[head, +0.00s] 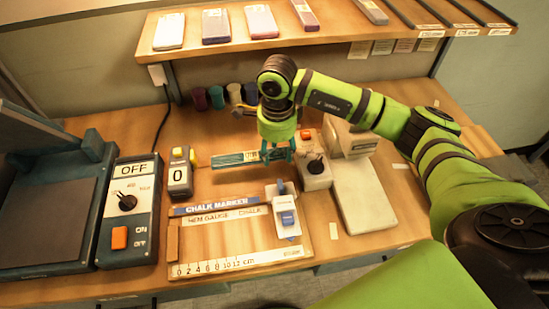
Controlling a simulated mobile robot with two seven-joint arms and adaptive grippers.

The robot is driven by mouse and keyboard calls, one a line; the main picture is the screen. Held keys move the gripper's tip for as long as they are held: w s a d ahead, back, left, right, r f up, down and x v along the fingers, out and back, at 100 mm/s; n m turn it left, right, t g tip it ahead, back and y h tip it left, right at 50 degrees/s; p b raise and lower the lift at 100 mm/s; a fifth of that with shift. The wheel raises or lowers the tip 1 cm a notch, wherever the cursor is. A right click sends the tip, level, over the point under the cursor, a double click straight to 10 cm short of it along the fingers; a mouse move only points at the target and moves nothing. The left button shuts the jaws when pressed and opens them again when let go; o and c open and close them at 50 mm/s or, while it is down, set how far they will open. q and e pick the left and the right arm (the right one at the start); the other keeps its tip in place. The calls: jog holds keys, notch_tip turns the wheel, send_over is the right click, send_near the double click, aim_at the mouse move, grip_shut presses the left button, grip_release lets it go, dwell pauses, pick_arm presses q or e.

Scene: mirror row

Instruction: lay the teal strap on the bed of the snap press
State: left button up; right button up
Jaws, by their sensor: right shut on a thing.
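The teal strap (232,160) is a narrow flat strip behind the hem gauge board. My right gripper (279,155) points down and is shut on the strap's right end, and the rest extends to the left. I cannot tell whether the strap touches the table. A pale machine that looks like the snap press (368,196) stands to the right of the gripper. It has a raised block at the back and a long flat base. A small control box (316,172) with a dark knob and an orange button stands between them. My left gripper is out of view.
A hem gauge board (236,234) with a ruler, a marker and a chalk tool lies in front. A dark flat press (45,215) and its OFF box (128,212) stand at left, near a counter (180,172) showing 0. Thread spools (217,96) stand behind, under a shelf (282,50).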

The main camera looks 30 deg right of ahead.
aim_at(276, 170)
jog(key=shift+f+p, duration=0.35)
jog(key=shift+f, duration=1.9)
jog(key=shift+f, duration=0.2)
jog(key=o, duration=1.2)
jog(key=shift+c, duration=0.2)
jog(key=shift+r, duration=0.1)
